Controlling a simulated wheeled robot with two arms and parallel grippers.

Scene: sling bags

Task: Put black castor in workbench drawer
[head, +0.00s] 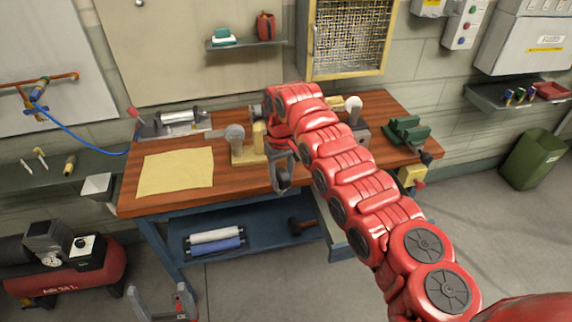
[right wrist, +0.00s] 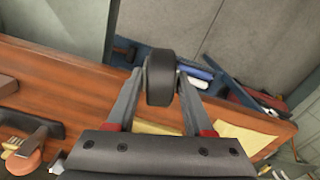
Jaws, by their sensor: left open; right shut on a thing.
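The black castor (right wrist: 160,78) is clamped between the fingers of my right gripper (right wrist: 157,92), with its dark wheel at the fingertips. In the head view my right gripper (head: 282,178) hangs at the front edge of the workbench (head: 228,200), and the castor is hard to make out there. The workbench drawer (head: 333,232) appears pulled out below the bench top at the right. My right arm hides much of it, and the gripper is to its left and higher. My left gripper (head: 162,300) is open and empty at the lower left, away from the bench.
A yellow sheet (head: 176,171) lies on the bench's left part. Clamps and a green vice (head: 406,132) stand along the back and right. The blue lower shelf (head: 262,226) holds rolls (head: 215,240) and a hammer (head: 301,226). A red compressor (head: 70,280) stands at the left.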

